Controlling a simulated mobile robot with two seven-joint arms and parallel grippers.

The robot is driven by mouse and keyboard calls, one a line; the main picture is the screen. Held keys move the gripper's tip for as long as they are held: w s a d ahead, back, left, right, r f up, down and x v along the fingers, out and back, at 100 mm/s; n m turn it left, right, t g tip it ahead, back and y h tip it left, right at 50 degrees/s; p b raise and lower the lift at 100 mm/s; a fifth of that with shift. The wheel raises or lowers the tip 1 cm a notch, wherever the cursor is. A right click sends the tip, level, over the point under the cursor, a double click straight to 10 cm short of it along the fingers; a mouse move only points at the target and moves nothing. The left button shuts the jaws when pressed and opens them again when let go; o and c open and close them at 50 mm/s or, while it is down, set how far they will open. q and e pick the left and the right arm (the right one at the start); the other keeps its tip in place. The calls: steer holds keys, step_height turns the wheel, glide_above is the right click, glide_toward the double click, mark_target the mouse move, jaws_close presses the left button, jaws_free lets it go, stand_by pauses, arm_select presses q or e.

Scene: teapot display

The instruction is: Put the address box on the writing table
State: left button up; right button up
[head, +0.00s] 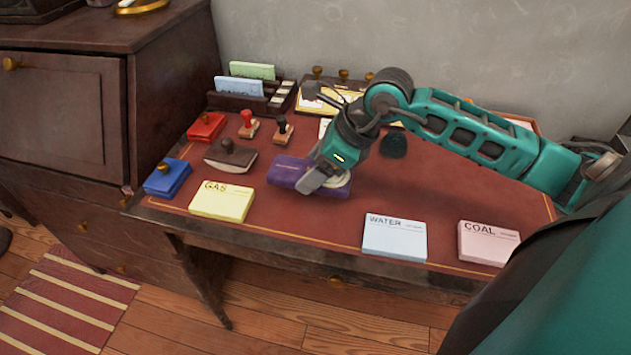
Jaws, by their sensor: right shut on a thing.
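The writing table (430,190) has a red top with a thin gold line and a dark wooden edge. A low purple box (287,171), perhaps the address box, is at the middle of the table top. My right gripper (314,184) reaches in from the right and is shut on the purple box at its right part. The gripper hides some of the box, and a pale round patch shows beside the fingers. The box appears to be at the table surface, but I cannot tell whether it touches it. My left gripper is not in view.
Yellow GAS (221,202), blue WATER (394,237) and pink COAL (488,243) card stacks line the front edge. Stamps (282,131), a blotter (230,156), red and blue pads and a letter rack (250,90) stand left and behind. Bare top lies right of the gripper.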

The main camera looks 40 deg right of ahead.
mark_target(343, 177)
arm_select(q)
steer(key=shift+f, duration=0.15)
arm_select(e)
steer(key=shift+f, duration=1.95)
arm_select(q)
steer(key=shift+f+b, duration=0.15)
steer(key=shift+b, duration=0.2)
arm_select(e)
steer(key=shift+f, duration=0.1)
steer(key=o, duration=0.7)
steer(key=shift+f, duration=0.1)
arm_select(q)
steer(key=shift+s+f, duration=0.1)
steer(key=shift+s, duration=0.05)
arm_select(e)
steer(key=o, duration=0.4)
steer(key=shift+r, duration=0.3)
steer(key=p+v, duration=0.1)
steer(key=v, duration=0.8)
steer(key=shift+s+p, duration=0.1)
steer(key=shift+p, duration=0.2)
steer(key=shift+v, duration=1.2)
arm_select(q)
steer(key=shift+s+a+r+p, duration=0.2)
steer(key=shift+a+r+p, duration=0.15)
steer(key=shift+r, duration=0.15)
arm_select(e)
steer(key=shift+d+r, duration=0.1)
steer(key=shift+r, duration=0.05)
